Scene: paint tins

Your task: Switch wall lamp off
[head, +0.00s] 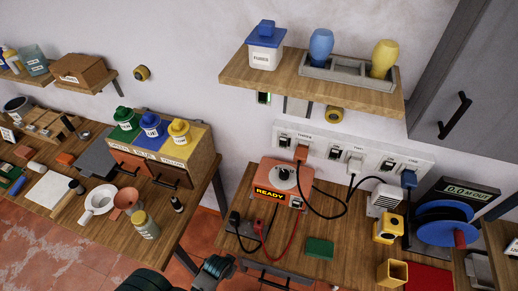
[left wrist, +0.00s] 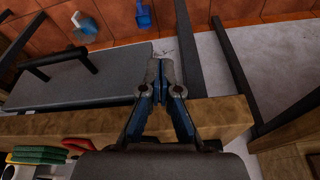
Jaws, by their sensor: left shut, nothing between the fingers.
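No thing is plainly a wall lamp. A small wall plate with a green-lit part (head: 263,98) is on the wall under the left end of the shelf. Two round yellow-and-black fixtures are on the wall, one at the left (head: 141,73) and one under the shelf (head: 334,114); I cannot tell whether either is the lamp. My left gripper (head: 218,266) is low at the bottom of the head view, well below and apart from all of these. In the left wrist view its blue fingers (left wrist: 161,78) are shut and empty. My right gripper is not in view.
A wall shelf (head: 235,81) with a lidded jar and two bottles juts out above. Below it is a switch and socket panel (head: 320,151) with cables. The right bench (head: 283,270) holds an orange READY device (head: 288,183). A cluttered left bench (head: 168,232) stands across a gap.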

